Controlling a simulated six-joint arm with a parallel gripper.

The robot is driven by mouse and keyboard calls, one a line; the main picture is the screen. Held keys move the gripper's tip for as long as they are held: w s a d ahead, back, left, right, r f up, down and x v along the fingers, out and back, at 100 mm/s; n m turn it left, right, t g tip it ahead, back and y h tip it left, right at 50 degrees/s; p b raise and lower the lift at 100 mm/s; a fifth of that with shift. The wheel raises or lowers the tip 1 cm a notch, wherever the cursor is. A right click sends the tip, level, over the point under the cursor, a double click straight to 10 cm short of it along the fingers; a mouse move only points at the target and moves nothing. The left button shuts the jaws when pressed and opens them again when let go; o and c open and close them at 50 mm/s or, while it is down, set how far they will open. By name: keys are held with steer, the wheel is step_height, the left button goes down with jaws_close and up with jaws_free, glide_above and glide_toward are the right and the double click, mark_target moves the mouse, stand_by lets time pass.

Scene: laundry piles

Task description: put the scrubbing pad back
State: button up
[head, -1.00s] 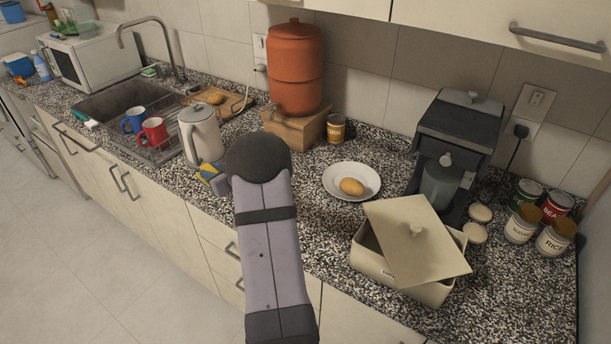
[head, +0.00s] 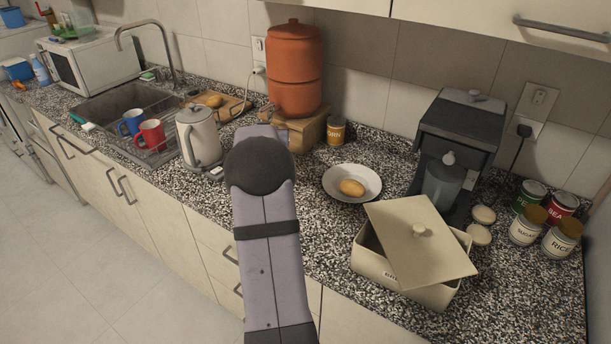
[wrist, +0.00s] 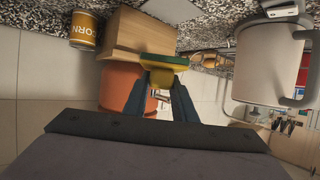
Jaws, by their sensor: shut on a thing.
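The scrubbing pad (wrist: 165,68), green and yellow, shows in the wrist view between the tips of my gripper (wrist: 162,80). My gripper is shut on it and holds it in front of the wooden stand. In the head view my own arm hides the gripper and the pad. The sink (head: 112,98) is at the left of the counter, with a small green and white item (head: 148,76) on its back edge.
The kettle (head: 197,135) stands left of my arm. Red (head: 151,134) and blue (head: 131,121) mugs stand on a rack by the sink. The orange water vessel (head: 295,65) sits on the wooden stand (head: 310,131) behind my arm. A plate (head: 342,193) and lidded bin (head: 400,280) lie right.

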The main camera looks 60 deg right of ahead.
mark_target(303, 176)
steer(key=s+d+f+m+g+h+b, duration=0.2)
steer(key=s+d+f+m+g+b, duration=0.1)
steer(key=s+d+m+g+b, duration=0.1)
steer(key=shift+s+d+m+g, duration=0.8)
steer(key=shift+s+m+g, duration=0.6)
steer(key=shift+s+g, duration=0.65)
steer(key=shift+t, duration=0.25)
steer(key=shift+s+f+b, duration=0.15)
steer(key=shift+f+b, duration=0.05)
steer(key=shift+f, duration=2.3)
steer(key=shift+s+f+b, duration=0.1)
steer(key=shift+f+b, duration=0.05)
steer(key=shift+f, duration=2.3)
steer(key=shift+f, duration=0.15)
steer(key=o, duration=1)
